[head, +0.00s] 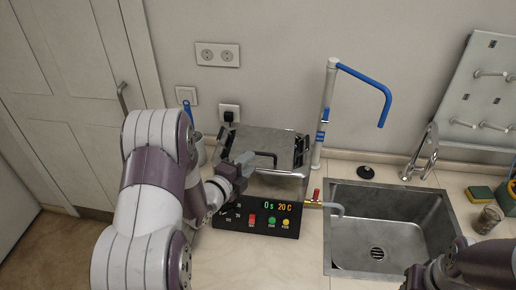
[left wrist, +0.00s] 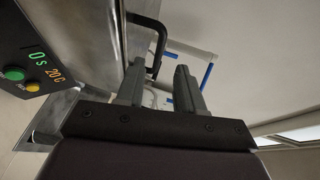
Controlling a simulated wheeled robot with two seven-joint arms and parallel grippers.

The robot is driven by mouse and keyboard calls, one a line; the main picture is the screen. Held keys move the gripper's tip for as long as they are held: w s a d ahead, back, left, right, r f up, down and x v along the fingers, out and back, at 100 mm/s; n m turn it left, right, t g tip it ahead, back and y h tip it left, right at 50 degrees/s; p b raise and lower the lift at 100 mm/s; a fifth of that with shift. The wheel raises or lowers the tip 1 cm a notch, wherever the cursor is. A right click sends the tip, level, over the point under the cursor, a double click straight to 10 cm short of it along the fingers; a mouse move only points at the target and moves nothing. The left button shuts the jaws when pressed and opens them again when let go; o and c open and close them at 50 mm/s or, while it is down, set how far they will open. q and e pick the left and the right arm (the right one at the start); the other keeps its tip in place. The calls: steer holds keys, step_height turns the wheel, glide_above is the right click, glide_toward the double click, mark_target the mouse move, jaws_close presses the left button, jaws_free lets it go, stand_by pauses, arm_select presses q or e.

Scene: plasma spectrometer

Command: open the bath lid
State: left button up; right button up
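The bath is a metal box with a flat steel lid (head: 262,140) that lies closed. A black bar handle (head: 262,154) stands on the lid. The handle also shows in the left wrist view (left wrist: 160,42), close to the tip of the left-hand finger. My left gripper (head: 245,162) is just left of the handle in the head view. In the left wrist view its two fingers (left wrist: 162,78) are apart with nothing held between them. Part of my right arm shows at the bottom right of the head view, with its fingertips not visible.
The black control panel (head: 257,219) on the bath's front reads 0 s and 20 C. A tap with a red handle (head: 316,195) sticks out at its right. A sink (head: 380,265), a faucet (head: 421,155) and a blue-and-white stand (head: 329,100) are to the right.

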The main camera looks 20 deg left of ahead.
mark_target(260, 154)
arm_select(q)
steer(key=p+x, duration=0.1)
steer(key=x, duration=0.5)
steer(key=shift+w+d+f, duration=0.1)
steer(key=shift+w+d, duration=0.1)
steer(key=shift+w, duration=0.35)
steer(key=shift+w+f, duration=0.1)
steer(key=c, duration=0.3)
jaws_close()
arm_select(e)
steer(key=shift+w+d+r, duration=0.25)
steer(key=shift+w+r, duration=0.55)
